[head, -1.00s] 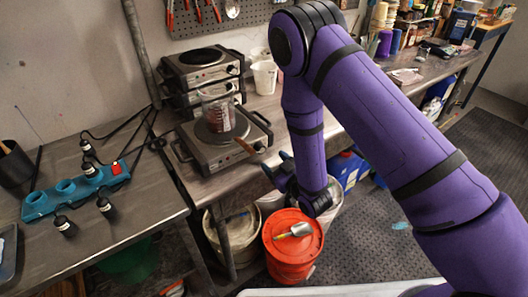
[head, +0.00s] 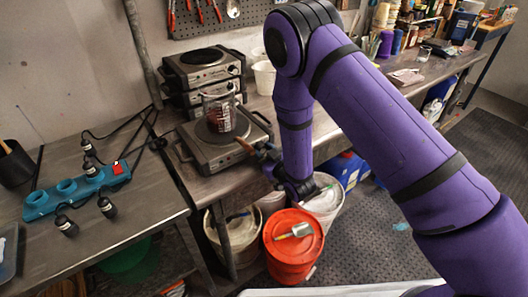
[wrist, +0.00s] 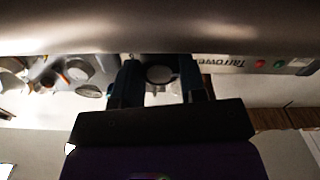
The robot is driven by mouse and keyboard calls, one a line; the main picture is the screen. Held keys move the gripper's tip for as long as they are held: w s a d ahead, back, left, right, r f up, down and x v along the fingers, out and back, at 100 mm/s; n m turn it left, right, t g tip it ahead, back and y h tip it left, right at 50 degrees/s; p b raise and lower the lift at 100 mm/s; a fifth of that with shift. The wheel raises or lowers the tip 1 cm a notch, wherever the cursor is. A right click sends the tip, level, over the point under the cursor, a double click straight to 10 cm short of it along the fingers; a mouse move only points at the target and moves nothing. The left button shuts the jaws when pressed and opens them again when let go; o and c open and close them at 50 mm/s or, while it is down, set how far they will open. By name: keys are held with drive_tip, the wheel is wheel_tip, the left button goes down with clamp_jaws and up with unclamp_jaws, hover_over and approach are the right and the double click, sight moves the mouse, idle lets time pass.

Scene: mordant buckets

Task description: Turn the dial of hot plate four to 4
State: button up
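The nearest hot plate (head: 204,158) sits on the bench in the head view, with a glass beaker (head: 218,116) of dark red content on it. I see no number marking it as four. My gripper (head: 262,154) is at the plate's right front side, pointing at its front panel. The panel (wrist: 225,62) carries inverted lettering, a red light and a green light. The dial's setting is unreadable.
Stacked hot plates (head: 203,67) stand behind, beside a white container (head: 264,78). A lidded orange bucket (head: 291,258) and pale buckets stand below the bench edge. A blue power strip (head: 76,190) lies left.

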drive_tip(key=shift+m, duration=0.3)
drive_tip(key=shift+c, duration=0.3)
drive_tip(key=m, duration=0.3)
drive_tip(key=shift+d, duration=0.1)
drive_tip(key=m, duration=0.3)
drive_tip(key=shift+m, duration=0.3)
drive_tip(key=m, duration=0.3)
drive_tip(key=shift+w+m, duration=0.1)
drive_tip(key=shift+m, duration=0.2)
drive_tip(key=m, duration=0.4)
drive_tip(key=shift+m, duration=0.3)
drive_tip(key=m, duration=0.6)
drive_tip(key=shift+f, duration=0.1)
drive_tip(key=m, duration=0.3)
drive_tip(key=shift+m, duration=2)
